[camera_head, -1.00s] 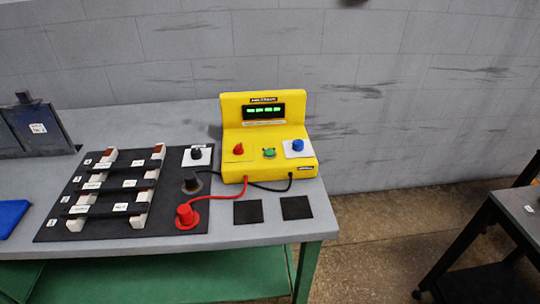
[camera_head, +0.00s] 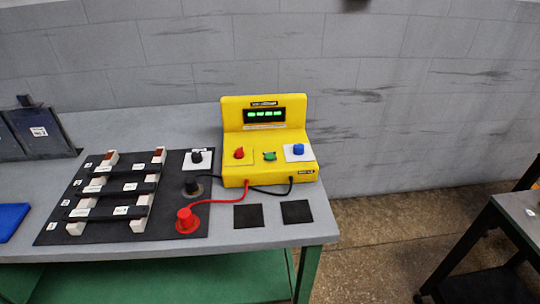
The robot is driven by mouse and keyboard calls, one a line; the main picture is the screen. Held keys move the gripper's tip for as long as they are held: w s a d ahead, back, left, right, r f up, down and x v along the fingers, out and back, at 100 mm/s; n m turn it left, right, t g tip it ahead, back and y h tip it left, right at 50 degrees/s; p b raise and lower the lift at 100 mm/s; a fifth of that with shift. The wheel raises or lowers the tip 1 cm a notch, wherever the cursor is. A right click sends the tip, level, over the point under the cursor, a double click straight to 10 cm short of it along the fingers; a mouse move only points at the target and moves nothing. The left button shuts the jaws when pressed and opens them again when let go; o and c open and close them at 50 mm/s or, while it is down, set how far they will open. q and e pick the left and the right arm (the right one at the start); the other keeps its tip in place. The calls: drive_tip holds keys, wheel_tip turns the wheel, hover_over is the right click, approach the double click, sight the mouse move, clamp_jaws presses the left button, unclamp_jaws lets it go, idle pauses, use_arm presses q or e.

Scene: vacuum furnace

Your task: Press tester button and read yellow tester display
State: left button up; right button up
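The yellow tester (camera_head: 236,172) stands upright on the grey table near its right end. Its dark display (camera_head: 264,115) is lit with green characters in the upper part, too small to read. On its sloped front are a red knob (camera_head: 239,152) at left, a green button (camera_head: 269,156) in the middle and a blue knob (camera_head: 298,149) on a white plate at right. A red and a black cable come out of its front. Neither of my grippers is in view.
Left of the tester, a black mat (camera_head: 170,205) holds several dark bars on white supports, a red plug (camera_head: 187,219) and black knobs. Two black squares (camera_head: 248,216) lie in front of the tester. A blue item (camera_head: 10,220) lies far left. Another table (camera_head: 520,208) stands at right across a floor gap.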

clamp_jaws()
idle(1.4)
